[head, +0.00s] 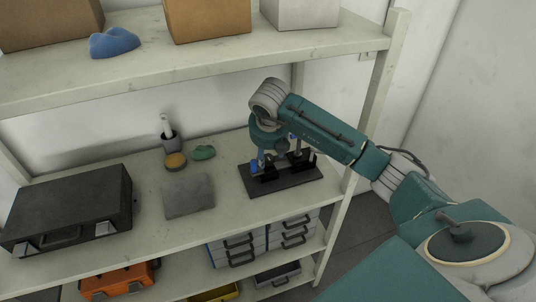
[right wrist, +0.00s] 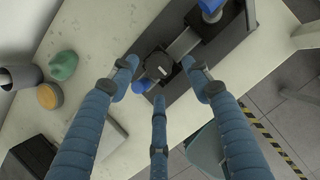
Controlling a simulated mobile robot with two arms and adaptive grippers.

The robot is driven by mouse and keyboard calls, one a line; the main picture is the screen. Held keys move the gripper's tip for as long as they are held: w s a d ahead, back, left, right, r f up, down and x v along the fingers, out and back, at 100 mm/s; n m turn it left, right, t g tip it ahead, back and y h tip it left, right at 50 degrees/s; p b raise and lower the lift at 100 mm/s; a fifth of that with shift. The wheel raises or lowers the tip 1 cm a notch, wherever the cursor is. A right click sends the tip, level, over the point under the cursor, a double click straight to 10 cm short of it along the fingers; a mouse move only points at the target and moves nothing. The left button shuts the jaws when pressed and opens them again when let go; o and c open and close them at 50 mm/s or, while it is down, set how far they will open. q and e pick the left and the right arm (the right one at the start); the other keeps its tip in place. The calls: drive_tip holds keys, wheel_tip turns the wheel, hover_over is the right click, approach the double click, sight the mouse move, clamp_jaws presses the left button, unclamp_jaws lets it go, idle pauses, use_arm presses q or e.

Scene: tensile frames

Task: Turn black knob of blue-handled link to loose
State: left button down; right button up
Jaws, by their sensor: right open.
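The tensile frame, with a dark base plate (head: 300,186), stands on the middle shelf at its right end. A blue handle (head: 254,167) shows low on its left side; in the right wrist view a blue handle (right wrist: 142,85) lies beside a black knob-like part (right wrist: 154,65). A second blue part (right wrist: 211,6) is at that view's top edge. My right gripper (right wrist: 160,72) is open, its blue fingers spread around the black part with visible gaps. In the head view my right gripper (head: 268,150) reaches down over the frame and hides part of it. Contact cannot be told.
A black case (head: 70,208), a grey cloth-like square (head: 188,195), a yellow-topped round item (head: 175,161), a green lump (head: 203,153) and a grey cup (head: 171,142) stand left of the frame. The upper shelf (head: 200,62) and the right post (head: 345,205) are close to my arm.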

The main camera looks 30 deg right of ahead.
sight(268, 158)
drive_tip(key=shift+p+x, duration=0.3)
drive_tip(key=shift+x, duration=1.3)
drive_tip(key=shift+c, duration=0.5)
drive_tip(key=shift+a, duration=0.1)
drive_tip(key=c, duration=0.9)
drive_tip(key=shift+f, duration=0.1)
drive_tip(key=shift+c, duration=0.2)
